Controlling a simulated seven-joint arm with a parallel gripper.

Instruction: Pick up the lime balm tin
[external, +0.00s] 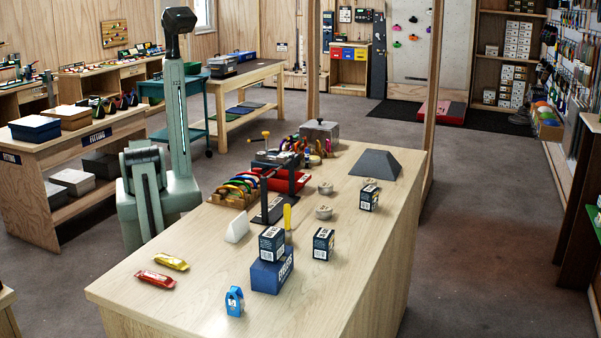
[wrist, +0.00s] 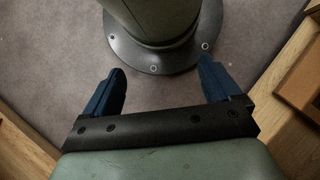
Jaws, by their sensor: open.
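Two small round tins with pale lids stand on the wooden bench (external: 190,285): one tin (external: 325,188) farther back and one tin (external: 323,212) nearer. I cannot tell from their lids which is the lime balm tin. My gripper (wrist: 162,72) shows in the wrist view with its two blue fingers wide apart and nothing between them. It is over the grey floor by my base, away from the tins. In the external view I cannot make out its fingers.
A dark box (external: 369,197) stands right of the tins, with a grey pyramid-like block (external: 375,164) behind. Two boxes, one dark (external: 323,244) and one blue (external: 272,272), stand in front. A clamp stand (external: 268,205) and a carabiner rack (external: 232,192) are left.

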